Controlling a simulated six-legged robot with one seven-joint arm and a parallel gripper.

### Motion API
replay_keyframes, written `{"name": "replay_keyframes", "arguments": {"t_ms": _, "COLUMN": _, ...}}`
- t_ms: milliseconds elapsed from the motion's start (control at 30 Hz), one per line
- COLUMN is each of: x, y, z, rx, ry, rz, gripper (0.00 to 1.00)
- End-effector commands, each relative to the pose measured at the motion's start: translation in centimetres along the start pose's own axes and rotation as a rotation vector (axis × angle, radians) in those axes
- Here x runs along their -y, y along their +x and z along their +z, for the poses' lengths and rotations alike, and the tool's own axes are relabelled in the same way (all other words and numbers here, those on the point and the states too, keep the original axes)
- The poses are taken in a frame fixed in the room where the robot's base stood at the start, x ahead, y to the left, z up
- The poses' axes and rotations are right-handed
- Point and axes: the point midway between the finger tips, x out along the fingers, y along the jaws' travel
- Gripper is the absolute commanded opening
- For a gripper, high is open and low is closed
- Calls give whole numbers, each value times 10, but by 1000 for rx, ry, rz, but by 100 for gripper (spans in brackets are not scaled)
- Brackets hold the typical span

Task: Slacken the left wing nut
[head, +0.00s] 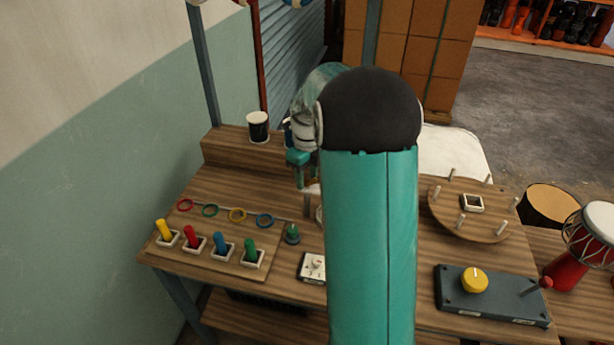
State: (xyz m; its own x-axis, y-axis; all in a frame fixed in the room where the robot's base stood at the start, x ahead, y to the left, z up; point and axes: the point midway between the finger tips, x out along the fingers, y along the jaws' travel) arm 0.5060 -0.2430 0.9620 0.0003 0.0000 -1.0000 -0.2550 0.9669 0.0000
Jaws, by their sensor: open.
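My gripper (305,182) hangs over the middle of the wooden bench (210,262), just left of my teal arm. It is small in the view and partly covered by my own arm; its jaws are open, and I see nothing held. A short grey post (307,206) stands on the bench just below it. A pale round part at the post's right is mostly covered by my arm. I cannot make out a left wing nut for certain; it may be hidden behind my arm.
Coloured pegs (221,248) and rings (237,215) are at the left. A green knob (292,234) and white dial plate (312,266) are near the front.

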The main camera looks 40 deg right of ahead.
Motion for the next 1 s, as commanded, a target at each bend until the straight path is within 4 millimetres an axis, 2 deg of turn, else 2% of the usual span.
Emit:
{"name": "replay_keyframes", "arguments": {"t_ms": 300, "x": 0, "y": 4, "z": 0, "rx": 0, "ry": 0, "rz": 0, "gripper": 42}}
{"name": "replay_keyframes", "arguments": {"t_ms": 367, "x": 0, "y": 4, "z": 0, "rx": 0, "ry": 0, "rz": 0, "gripper": 32}}
{"name": "replay_keyframes", "arguments": {"t_ms": 500, "x": 0, "y": 4, "z": 0, "rx": 0, "ry": 0, "rz": 0, "gripper": 4}}
{"name": "replay_keyframes", "arguments": {"t_ms": 533, "x": 0, "y": 4, "z": 0, "rx": 0, "ry": 0, "rz": 0, "gripper": 0}}
{"name": "replay_keyframes", "arguments": {"t_ms": 1000, "x": 0, "y": 3, "z": 0, "rx": 0, "ry": -82, "rz": -1, "gripper": 0}}
